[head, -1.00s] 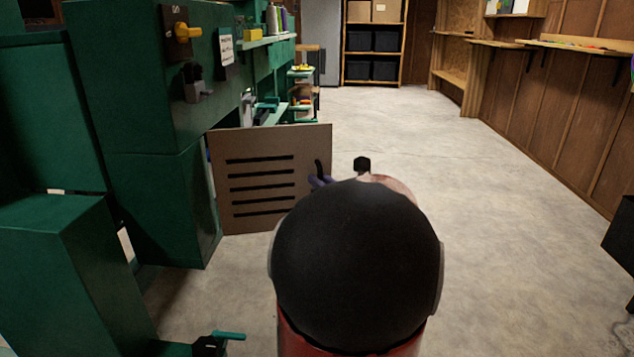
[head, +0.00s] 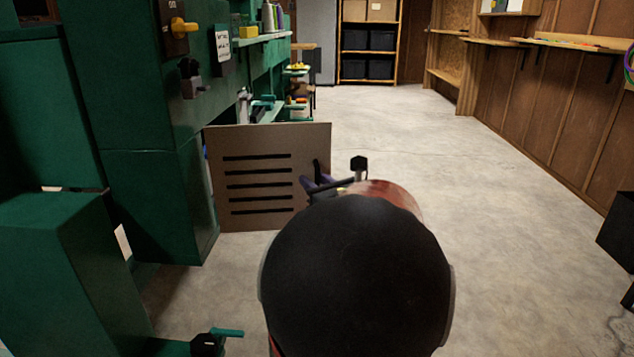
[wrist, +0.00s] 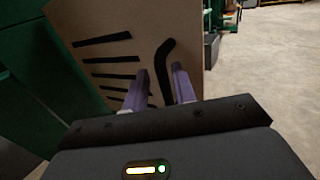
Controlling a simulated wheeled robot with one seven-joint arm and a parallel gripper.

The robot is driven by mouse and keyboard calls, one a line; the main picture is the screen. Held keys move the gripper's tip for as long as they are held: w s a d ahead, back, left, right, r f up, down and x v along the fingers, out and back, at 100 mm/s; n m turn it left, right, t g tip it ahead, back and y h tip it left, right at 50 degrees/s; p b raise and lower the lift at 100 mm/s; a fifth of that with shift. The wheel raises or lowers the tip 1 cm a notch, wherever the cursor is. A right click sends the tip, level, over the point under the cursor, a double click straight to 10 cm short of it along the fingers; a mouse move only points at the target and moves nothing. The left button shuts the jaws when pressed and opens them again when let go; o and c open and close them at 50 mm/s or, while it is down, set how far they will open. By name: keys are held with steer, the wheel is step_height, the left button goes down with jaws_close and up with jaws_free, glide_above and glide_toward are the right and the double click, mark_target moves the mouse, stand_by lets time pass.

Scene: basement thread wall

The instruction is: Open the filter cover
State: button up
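The filter cover (head: 257,215) is a tan panel with several dark slots. It stands swung out from the green cabinet (head: 155,200), roughly square to its front, with a gap behind its left edge. Its black bar handle (wrist: 164,62) is near the free right edge; it also shows in the head view (head: 317,168). My gripper (wrist: 161,84) is open, its purple fingers apart, with the handle seen between them in the wrist view. I cannot tell whether they touch it. In the head view, my gripper (head: 318,184) is at the handle's lower end, partly hidden by my arm.
A yellow switch (head: 179,27) and a grey-black lever (head: 190,82) are on the cabinet above the cover. A teal-handled part (head: 222,333) sticks out low at the front left. Shelves stand at the back.

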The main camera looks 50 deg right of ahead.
steer(key=shift+s, duration=0.1)
steer(key=v, duration=0.7)
steer(key=shift+s+p, duration=0.35)
steer(key=w+a+n+g+y+p, duration=0.25)
steer(key=a+n+y, duration=0.35)
steer(key=a+n, duration=0.45)
steer(key=w+a+n+g+y+p, duration=0.25)
steer(key=a+n+y, duration=0.35)
steer(key=a, duration=0.8)
steer(key=s+a+n+g+h+p, duration=0.2)
steer(key=s+a+n+g+h, duration=0.1)
steer(key=n, duration=0.8)
steer(key=s+a+n+g+h+p, duration=0.3)
steer(key=s+a+n, duration=0.2)
steer(key=n, duration=0.7)
steer(key=shift+a+r+g+p, duration=0.3)
steer(key=shift+a+r, duration=0.15)
steer(key=shift+r, duration=0.05)
